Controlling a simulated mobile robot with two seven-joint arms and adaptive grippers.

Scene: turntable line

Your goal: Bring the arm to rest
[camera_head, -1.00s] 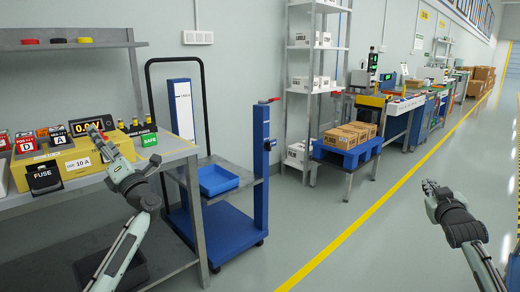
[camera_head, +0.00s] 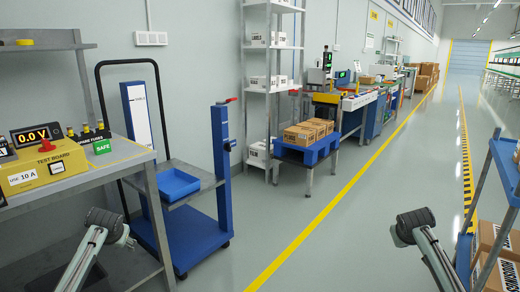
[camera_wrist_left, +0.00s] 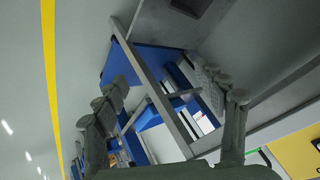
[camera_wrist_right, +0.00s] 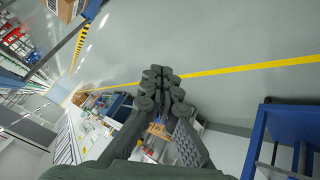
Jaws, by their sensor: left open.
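My left arm (camera_head: 97,240) is low at the lower left of the head view, in front of the workbench. Its fingers cannot be made out there. In the left wrist view my left gripper (camera_wrist_left: 172,92) has its fingers wide apart with nothing between them. My right arm (camera_head: 425,238) is low at the lower right of the head view, over open floor. In the right wrist view the fingertips of my right gripper (camera_wrist_right: 161,73) come together, with no object seen in them.
The workbench (camera_head: 135,157) with a yellow test board (camera_head: 45,165) stands at left. A blue cart (camera_head: 185,238) with a blue tray (camera_head: 174,184) is beside it. A blue-framed rack (camera_head: 503,165) with boxes (camera_head: 498,240) is at right. The middle floor is clear.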

